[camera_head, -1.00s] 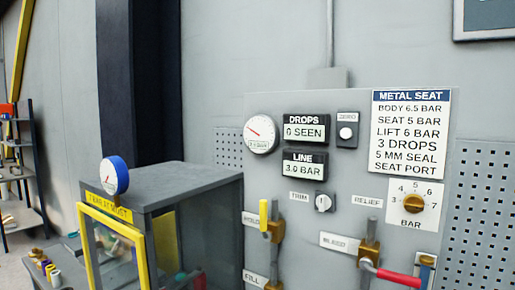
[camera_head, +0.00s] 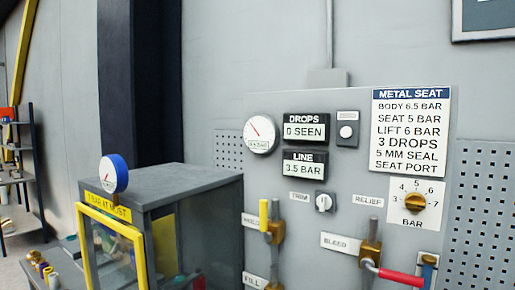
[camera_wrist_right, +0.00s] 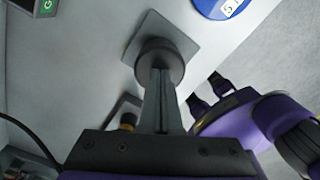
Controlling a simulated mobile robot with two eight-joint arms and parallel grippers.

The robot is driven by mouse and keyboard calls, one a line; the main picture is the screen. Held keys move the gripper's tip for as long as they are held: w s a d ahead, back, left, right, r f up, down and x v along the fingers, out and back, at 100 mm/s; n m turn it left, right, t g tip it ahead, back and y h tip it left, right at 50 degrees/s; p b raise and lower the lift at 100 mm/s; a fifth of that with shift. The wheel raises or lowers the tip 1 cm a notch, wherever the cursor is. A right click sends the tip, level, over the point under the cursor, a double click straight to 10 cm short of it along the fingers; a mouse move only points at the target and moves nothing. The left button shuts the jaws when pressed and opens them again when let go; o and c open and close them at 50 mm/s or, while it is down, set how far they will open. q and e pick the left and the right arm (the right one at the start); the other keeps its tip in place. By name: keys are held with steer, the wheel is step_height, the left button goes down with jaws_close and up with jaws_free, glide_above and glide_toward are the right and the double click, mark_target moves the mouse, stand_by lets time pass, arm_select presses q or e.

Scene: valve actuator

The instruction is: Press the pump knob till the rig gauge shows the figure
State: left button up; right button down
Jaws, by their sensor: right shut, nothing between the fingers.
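In the right wrist view, the dark round pump knob (camera_wrist_right: 158,55) sits on a square grey plate. My right gripper (camera_wrist_right: 160,82) is shut and empty, its fingertips right at the knob. Whether they touch or press it cannot be told. In the head view, the round white dial gauge (camera_head: 261,134) has its red needle pointing to the upper left; its figures are too small to read. The line display (camera_head: 304,169) below it reads 3.5 BAR. Neither gripper shows in the head view.
The metal seat card (camera_head: 411,132) lists body 6.5, seat 5 and lift 6 bar. A relief dial (camera_head: 414,203), a bleed valve with a red handle (camera_head: 400,277) and a yellow-handled valve (camera_head: 264,215) are on the panel. A grey cabinet (camera_head: 185,188) with a blue-rimmed gauge (camera_head: 114,173) stands at left.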

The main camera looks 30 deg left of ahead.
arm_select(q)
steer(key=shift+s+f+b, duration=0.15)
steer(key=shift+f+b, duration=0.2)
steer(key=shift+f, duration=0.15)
arm_select(e)
steer(key=shift+f, duration=0.7)
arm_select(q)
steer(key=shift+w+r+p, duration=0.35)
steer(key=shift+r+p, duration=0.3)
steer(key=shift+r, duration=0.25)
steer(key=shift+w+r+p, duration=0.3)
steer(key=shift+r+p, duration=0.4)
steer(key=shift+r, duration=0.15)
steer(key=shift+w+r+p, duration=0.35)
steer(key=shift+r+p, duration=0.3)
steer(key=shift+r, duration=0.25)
arm_select(e)
steer(key=shift+r, duration=3.3)
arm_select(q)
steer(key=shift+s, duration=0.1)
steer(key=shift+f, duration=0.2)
arm_select(e)
steer(key=shift+f, duration=0.2)
